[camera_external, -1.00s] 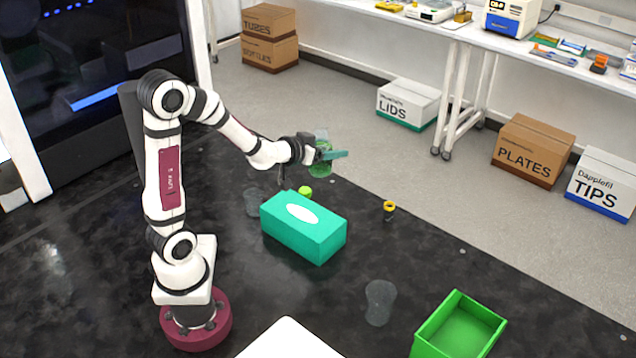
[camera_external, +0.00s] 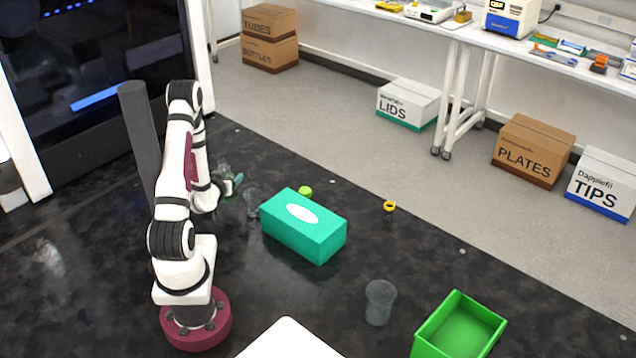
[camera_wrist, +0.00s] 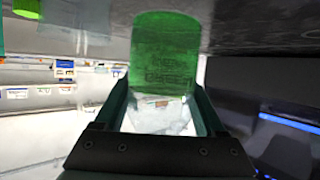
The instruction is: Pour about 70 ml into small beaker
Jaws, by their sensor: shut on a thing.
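My gripper (camera_external: 236,182) is shut on a clear beaker of green liquid (camera_wrist: 165,52), to the left of the teal box. In the wrist view the beaker sits between the two fingers, bottom towards the picture's top. It looks about upright, with the green liquid in its lower part. In the external view it is small and partly hidden by my wrist. A clear, empty-looking beaker (camera_external: 254,203) stands on the dark table just right of my gripper. Another clear beaker (camera_external: 380,303) stands at the front right. I cannot tell which is the small beaker.
A green open bin (camera_external: 459,330) is at the front right.

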